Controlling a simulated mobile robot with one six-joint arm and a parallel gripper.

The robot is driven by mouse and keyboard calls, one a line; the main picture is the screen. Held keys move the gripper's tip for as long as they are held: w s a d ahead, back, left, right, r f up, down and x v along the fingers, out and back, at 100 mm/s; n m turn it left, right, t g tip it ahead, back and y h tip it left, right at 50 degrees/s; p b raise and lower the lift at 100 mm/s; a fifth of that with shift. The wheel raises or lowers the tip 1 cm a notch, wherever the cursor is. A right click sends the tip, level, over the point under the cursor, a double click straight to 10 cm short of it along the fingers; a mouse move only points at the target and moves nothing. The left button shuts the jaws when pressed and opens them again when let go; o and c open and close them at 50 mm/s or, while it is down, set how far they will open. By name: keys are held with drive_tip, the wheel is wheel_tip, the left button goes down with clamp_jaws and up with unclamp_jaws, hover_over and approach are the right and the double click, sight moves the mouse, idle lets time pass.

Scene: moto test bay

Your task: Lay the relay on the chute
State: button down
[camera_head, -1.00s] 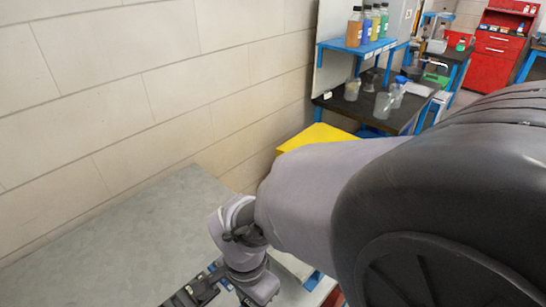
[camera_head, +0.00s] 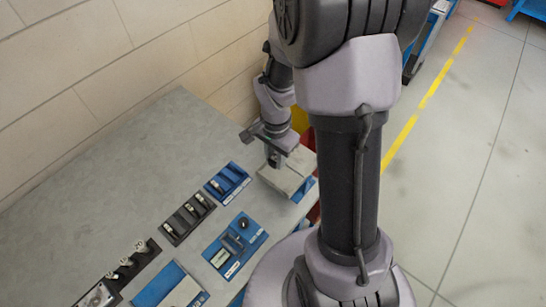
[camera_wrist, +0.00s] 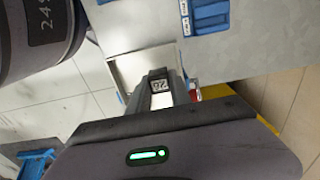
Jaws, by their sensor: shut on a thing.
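My gripper (camera_head: 274,158) points down at the right end of the grey table. In the wrist view, my gripper (camera_wrist: 163,90) is shut on the relay (camera_wrist: 159,86), a small dark block with a pale marked label on its end. The chute (camera_head: 286,178) is a pale grey tray with blue parts at its side, by the table's right edge. It also shows in the wrist view (camera_wrist: 128,68), beyond and beside the fingers. The relay appears over or close to the chute; I cannot tell whether they touch.
A blue slotted holder (camera_head: 228,183), a black slotted holder (camera_head: 187,218) and a blue fixture (camera_head: 235,246) lie on the table (camera_head: 130,180) left of the chute. More holders are at the front left. A tiled wall stands behind. The table's back left is clear.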

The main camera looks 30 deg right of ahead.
sight(271, 159)
drive_tip(key=shift+w+d+f+b, duration=0.15)
drive_tip(key=shift+f+b, duration=0.75)
drive_tip(key=shift+f, duration=1.05)
drive_tip(key=c, duration=1.5)
unclamp_jaws()
drive_tip(key=shift+o, duration=0.2)
wheel_tip(271, 159, up, 12)
drive_tip(key=p, duration=0.4)
drive_tip(key=shift+f, duration=0.1)
drive_tip(key=s+a+r+n+t+y, duration=0.1)
drive_tip(key=s+a+r+n+t, duration=0.2)
drive_tip(key=s+a+r, duration=0.3)
drive_tip(key=s+a+r+n+t+y, duration=0.1)
drive_tip(key=s+a+r+n+t, duration=0.1)
drive_tip(key=s+a+r+n, duration=0.4)
wheel_tip(271, 159, up, 6)
drive_tip(key=shift+a+f+n+t, duration=0.3)
drive_tip(key=shift+a+t, duration=0.1)
drive_tip(key=shift+a, duration=0.5)
